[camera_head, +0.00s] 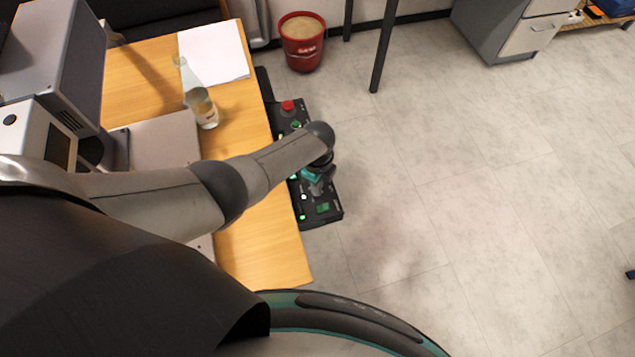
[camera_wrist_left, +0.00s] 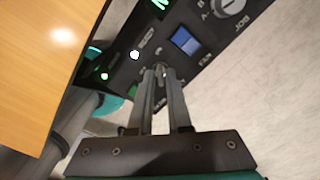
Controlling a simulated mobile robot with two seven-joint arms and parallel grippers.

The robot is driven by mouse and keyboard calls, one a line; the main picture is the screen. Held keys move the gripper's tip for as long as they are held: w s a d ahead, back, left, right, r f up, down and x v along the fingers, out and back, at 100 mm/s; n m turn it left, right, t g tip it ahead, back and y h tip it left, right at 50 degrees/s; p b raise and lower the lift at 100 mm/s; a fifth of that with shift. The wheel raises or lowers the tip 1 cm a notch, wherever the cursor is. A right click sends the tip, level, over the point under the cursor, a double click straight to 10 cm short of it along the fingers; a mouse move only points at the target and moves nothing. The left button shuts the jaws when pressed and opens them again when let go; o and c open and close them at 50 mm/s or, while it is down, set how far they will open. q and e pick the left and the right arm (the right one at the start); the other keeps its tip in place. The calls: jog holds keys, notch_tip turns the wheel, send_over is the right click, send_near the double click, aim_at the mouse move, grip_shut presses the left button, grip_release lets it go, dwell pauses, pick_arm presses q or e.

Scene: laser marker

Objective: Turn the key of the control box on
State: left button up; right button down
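The black control box (camera_head: 322,208) is fixed along the right edge of the wooden table, with a red button, green lights and switches. My left gripper (camera_head: 316,187) is over the near half of the panel, largely hidden by my arm. In the wrist view its fingertips (camera_wrist_left: 158,69) are close together at the panel, around a small pale part that may be the key. I cannot make out the key clearly or whether the fingers grip it. My right gripper is not in view.
The table (camera_head: 262,240) holds a glass (camera_head: 203,108), white paper (camera_head: 214,54) and a grey machine (camera_head: 50,60) at left. A red bucket (camera_head: 302,50) stands on the floor behind. The floor right of the box is clear.

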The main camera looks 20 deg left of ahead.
pick_arm(q)
jog(key=o, duration=0.3)
jog(key=shift+r+p, duration=0.4)
jog(key=shift+r, duration=0.2)
notch_tip(320, 180, up, 14)
jog(key=p, duration=0.6)
